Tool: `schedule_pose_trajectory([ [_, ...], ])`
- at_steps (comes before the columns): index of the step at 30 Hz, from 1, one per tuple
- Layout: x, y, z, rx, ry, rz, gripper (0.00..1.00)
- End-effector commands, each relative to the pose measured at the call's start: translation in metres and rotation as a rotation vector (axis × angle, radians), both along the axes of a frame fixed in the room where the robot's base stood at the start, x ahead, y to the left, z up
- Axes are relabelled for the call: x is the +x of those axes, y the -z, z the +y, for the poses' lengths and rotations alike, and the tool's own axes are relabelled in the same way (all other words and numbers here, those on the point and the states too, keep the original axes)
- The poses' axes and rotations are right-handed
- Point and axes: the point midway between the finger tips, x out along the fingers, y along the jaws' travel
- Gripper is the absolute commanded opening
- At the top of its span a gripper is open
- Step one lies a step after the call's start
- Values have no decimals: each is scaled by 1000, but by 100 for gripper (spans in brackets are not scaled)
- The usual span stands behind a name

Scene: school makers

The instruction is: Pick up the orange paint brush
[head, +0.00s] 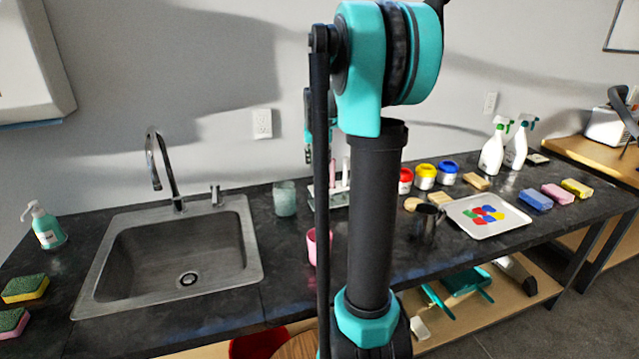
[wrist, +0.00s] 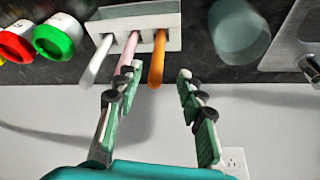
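The orange paint brush (wrist: 158,58) stands in a white holder (wrist: 150,20) beside a pink brush (wrist: 123,65) and a white brush (wrist: 97,58). My gripper (wrist: 147,85) is open, its fingertips on either side of the orange brush's end, with visible gaps; the pink brush lies close to the left finger. My gripper (head: 309,130) is partly hidden behind my arm, above the counter near the wall.
A frosted cup (head: 285,199) and the sink (head: 175,255) lie left of the holder. Red (head: 405,181), yellow (head: 425,177) and blue (head: 447,173) paint pots stand to its right. A pink cup (head: 317,246) and dark metal cup (head: 426,222) stand nearer the front.

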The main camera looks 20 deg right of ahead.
Motion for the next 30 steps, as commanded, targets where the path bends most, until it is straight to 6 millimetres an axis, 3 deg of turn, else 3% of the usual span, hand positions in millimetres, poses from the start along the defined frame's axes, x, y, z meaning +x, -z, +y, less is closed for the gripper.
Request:
schedule_pose_trajectory([
  [5, 4, 9, -2, 0, 0, 0, 39],
  [15, 21, 47, -12, 0, -1, 0, 39],
  [24, 23, 52, -12, 0, 0, 0, 39],
  [30, 23, 52, -12, 0, 0, 0, 16],
])
